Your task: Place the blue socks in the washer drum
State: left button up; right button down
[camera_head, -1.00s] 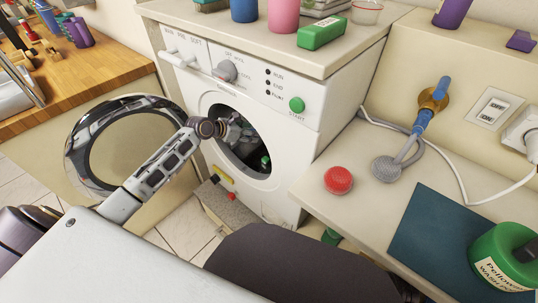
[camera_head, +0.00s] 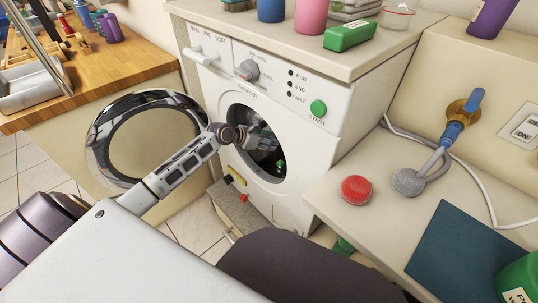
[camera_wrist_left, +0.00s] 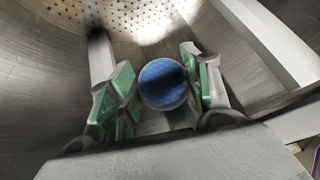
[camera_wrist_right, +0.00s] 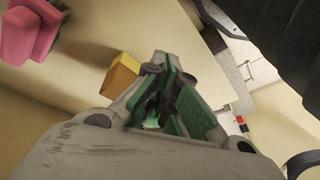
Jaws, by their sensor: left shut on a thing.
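The washer (camera_head: 305,140) stands in the middle of the head view with its round door (camera_head: 91,140) swung open to the left. My left arm reaches across the door opening, and my left gripper (camera_head: 262,142) is inside the washer drum (camera_wrist_left: 150,20). In the left wrist view, the blue socks (camera_wrist_left: 163,84) show as a round blue bundle between the green finger pads of my left gripper (camera_wrist_left: 160,88), which is shut on them. Perforated metal surrounds them. My right gripper (camera_wrist_right: 165,75) looks shut and empty in the right wrist view.
A green box (camera_head: 350,36) and cups stand on the washer top. A wooden worktop (camera_head: 110,65) is at the left. A low step (camera_head: 240,208) sits below the door.

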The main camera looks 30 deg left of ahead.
pick_arm(q)
jog(key=shift+f+b, duration=0.5)
jog(key=shift+f, duration=1.05)
pick_arm(e)
jog(key=shift+a+r, duration=0.2)
jog(key=shift+r, duration=0.45)
jog(key=shift+t, duration=0.3)
pick_arm(q)
jog(key=shift+f+b, duration=0.35)
jog(key=shift+f, duration=0.25)
jog(key=shift+f+b, duration=0.4)
jog(key=shift+f, duration=0.35)
pick_arm(e)
jog(key=shift+a+f+y, duration=0.3)
jog(key=shift+a+f, duration=0.05)
jog(key=shift+f, duration=0.3)
pick_arm(q)
jog(key=shift+f, duration=0.5)
pick_arm(e)
jog(key=shift+w+a+f+t, duration=0.2)
jog(key=shift+w+f+t, duration=0.1)
jog(key=shift+f, duration=0.25)
pick_arm(q)
jog(key=shift+f, duration=0.1)
pick_arm(e)
jog(key=shift+s+d+r, duration=0.1)
jog(key=shift+r, duration=0.1)
pick_arm(q)
jog(key=o, duration=0.8)
